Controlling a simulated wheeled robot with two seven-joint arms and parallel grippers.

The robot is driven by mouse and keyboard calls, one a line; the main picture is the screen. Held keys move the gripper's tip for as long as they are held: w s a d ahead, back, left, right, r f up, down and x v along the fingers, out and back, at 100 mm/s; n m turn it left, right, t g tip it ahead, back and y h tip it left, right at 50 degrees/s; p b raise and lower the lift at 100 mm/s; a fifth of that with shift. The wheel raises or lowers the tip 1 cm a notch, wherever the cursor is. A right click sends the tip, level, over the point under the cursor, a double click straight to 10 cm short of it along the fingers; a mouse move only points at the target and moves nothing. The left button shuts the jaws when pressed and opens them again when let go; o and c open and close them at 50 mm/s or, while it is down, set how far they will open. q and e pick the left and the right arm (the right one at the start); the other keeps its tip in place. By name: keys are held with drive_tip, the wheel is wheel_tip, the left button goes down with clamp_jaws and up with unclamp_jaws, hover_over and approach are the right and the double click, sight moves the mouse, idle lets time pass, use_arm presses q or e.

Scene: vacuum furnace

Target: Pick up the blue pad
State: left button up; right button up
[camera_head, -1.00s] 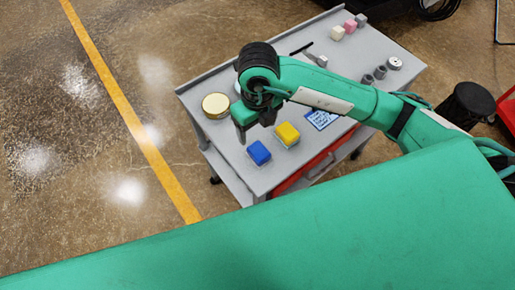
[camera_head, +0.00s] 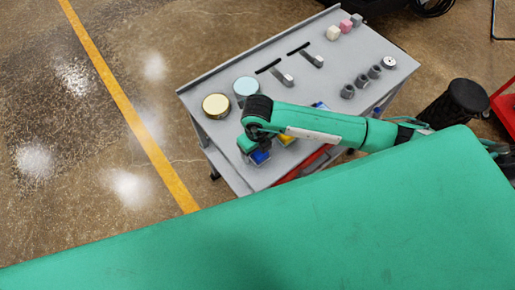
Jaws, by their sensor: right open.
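The blue pad (camera_head: 260,157) lies near the front left corner of the grey cart top (camera_head: 225,149). My right gripper (camera_head: 249,153) is over the left edge of the pad, pointing down. It is open, and the wrist above hides part of the pad. I cannot tell whether the fingers touch the pad. A yellow pad (camera_head: 287,140) lies just right of the blue one, partly hidden by my right arm. My left gripper is not in view.
A gold-lidded round tin (camera_head: 215,105) and a light-blue round tin (camera_head: 246,86) stand behind the gripper. Dark-handled tools (camera_head: 312,60), grey cylinders (camera_head: 361,80) and small white and pink blocks (camera_head: 333,33) are further back and right. The cart's back left edge has a raised lip.

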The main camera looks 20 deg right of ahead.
drive_tip(key=shift+f, duration=0.35)
drive_tip(key=c, duration=1.1)
drive_tip(key=shift+r, duration=0.1)
wheel_tip(320, 180, up, 18)
drive_tip(key=b, duration=0.3)
drive_tip(key=shift+r+b, duration=0.25)
drive_tip(key=shift+b, duration=0.15)
drive_tip(key=shift+r, duration=0.7)
drive_tip(key=o, duration=0.4)
drive_tip(key=shift+c, duration=1.4)
